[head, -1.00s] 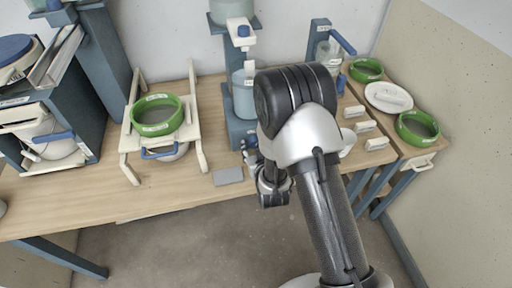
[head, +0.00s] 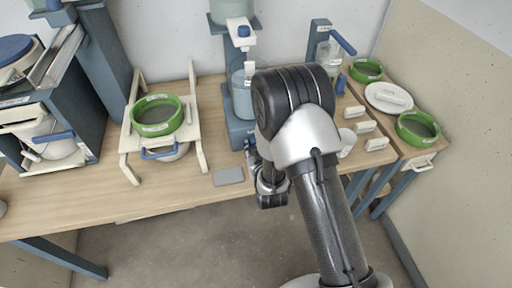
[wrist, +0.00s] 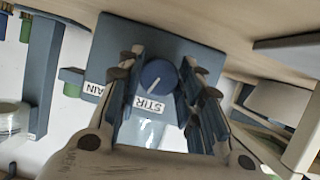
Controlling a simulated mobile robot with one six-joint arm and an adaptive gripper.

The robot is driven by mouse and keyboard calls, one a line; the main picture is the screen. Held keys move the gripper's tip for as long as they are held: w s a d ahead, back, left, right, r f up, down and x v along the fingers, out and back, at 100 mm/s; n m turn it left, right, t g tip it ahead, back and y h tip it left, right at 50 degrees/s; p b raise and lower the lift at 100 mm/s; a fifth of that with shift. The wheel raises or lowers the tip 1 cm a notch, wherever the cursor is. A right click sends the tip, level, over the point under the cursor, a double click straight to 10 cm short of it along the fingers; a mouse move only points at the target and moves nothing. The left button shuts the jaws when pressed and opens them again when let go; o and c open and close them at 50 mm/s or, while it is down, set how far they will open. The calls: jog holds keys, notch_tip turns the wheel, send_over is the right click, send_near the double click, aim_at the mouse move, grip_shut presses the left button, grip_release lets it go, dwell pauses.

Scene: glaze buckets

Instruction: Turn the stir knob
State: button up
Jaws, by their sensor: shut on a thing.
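The stir knob (wrist: 158,78) is a round blue dial with a white pointer line. In the wrist view it sits between the fingers of my gripper (wrist: 160,90), which is shut on it. A white label reading STIR (wrist: 149,104) shows just beside the knob. The knob is on a blue-grey stand, whose column (head: 236,118) shows in the head view with a bluish container (head: 242,94) in it. In the head view my arm hides the knob and most of my gripper.
A green-rimmed sieve (head: 157,116) rests on a cream rack (head: 196,130) to the left. A grey plate (head: 228,177) lies near the table's front edge. Several white blocks (head: 365,127), a white dish (head: 389,98) and two green-rimmed sieves (head: 418,128) are to the right.

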jog(key=shift+a+n+t+h, duration=0.1)
jog(key=shift+n+t+h, duration=0.3)
jog(key=shift+n+h, duration=0.6)
jog(key=n+t+h, duration=0.1)
jog(key=n, duration=0.2)
jog(key=shift+f+n, duration=0.1)
jog(key=shift+n, duration=0.2)
jog(key=n+t+h, duration=0.1)
jog(key=n, duration=0.2)
jog(key=shift+t+h, duration=0.3)
jog(key=shift+h, duration=0.1)
jog(key=shift+f+n+t, duration=0.1)
jog(key=shift+n+t, duration=0.5)
jog(key=shift+n, duration=1.2)
jog(key=o, duration=1)
jog(key=shift+o, duration=0.2)
